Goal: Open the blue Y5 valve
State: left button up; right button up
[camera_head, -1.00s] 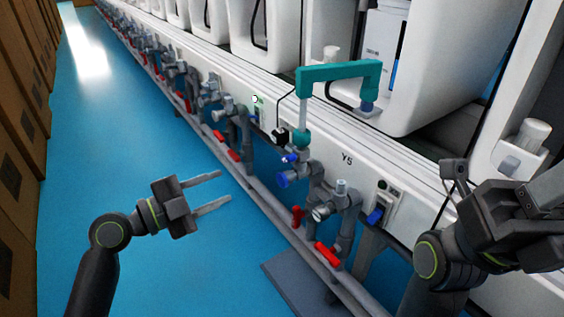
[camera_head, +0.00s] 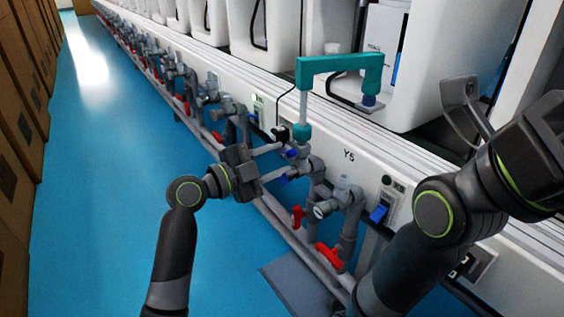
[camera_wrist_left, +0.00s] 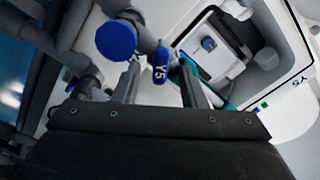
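The blue Y5 valve handle (camera_head: 291,153) sits on the grey pipework below the teal bent pipe, left of the Y5 label on the white rail. In the left wrist view, the handle (camera_wrist_left: 160,65) carries white Y5 lettering and shows between the two fingers, with no clear contact. A round blue cap (camera_wrist_left: 115,38) is just left of it. My left gripper (camera_head: 285,162) is open around the handle; it also shows in the left wrist view (camera_wrist_left: 160,82).
Red-handled valves (camera_head: 328,255) and a gauge stand to the lower right on the same pipe row. A teal bent pipe (camera_head: 340,63) rises above the handle. A blue switch (camera_head: 379,213) is on the rail. The blue floor (camera_head: 110,170) at left is clear.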

pick_arm(q)
jog(key=shift+x, duration=1.05)
grip_shut()
